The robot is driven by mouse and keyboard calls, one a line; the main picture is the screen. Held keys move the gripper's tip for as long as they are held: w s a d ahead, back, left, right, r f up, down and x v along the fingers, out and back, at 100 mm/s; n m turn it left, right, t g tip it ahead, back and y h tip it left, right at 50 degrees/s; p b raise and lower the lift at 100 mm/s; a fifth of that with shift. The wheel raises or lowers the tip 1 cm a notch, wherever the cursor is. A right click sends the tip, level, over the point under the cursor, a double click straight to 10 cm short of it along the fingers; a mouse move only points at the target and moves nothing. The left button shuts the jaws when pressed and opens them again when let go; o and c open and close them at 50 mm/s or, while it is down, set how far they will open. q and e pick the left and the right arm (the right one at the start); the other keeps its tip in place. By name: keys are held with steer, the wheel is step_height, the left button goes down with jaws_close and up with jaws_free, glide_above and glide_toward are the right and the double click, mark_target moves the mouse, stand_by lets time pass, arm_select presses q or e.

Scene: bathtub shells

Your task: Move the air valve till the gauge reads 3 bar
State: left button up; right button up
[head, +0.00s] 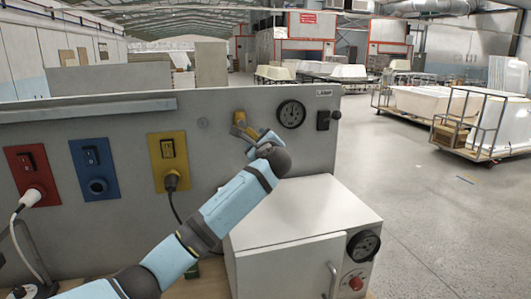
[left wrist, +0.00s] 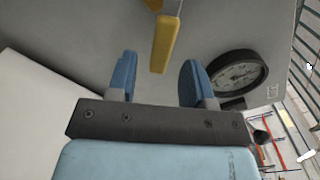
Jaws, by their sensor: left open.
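The air valve's yellow lever (head: 240,120) is on the grey panel, left of a round black-rimmed gauge (head: 291,114). In the left wrist view the lever (left wrist: 165,42) hangs with its free end toward my gripper, and the gauge (left wrist: 238,74) is to the right. The needle's reading is too small to tell. My left gripper (head: 260,137) is just below and right of the lever in the head view. In the left wrist view its blue fingers (left wrist: 160,78) are apart, with the lever's end between them in the picture; no contact shows. My right gripper is not seen.
Red, blue and yellow switch plates line the panel's left. A black lamp switch (head: 323,119) is right of the gauge.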

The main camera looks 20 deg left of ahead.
arm_select(q)
steer(key=b+v, duration=0.1)
steer(key=v, duration=0.9)
steer(key=shift+b, duration=0.35)
steer(key=shift+d+f, duration=0.1)
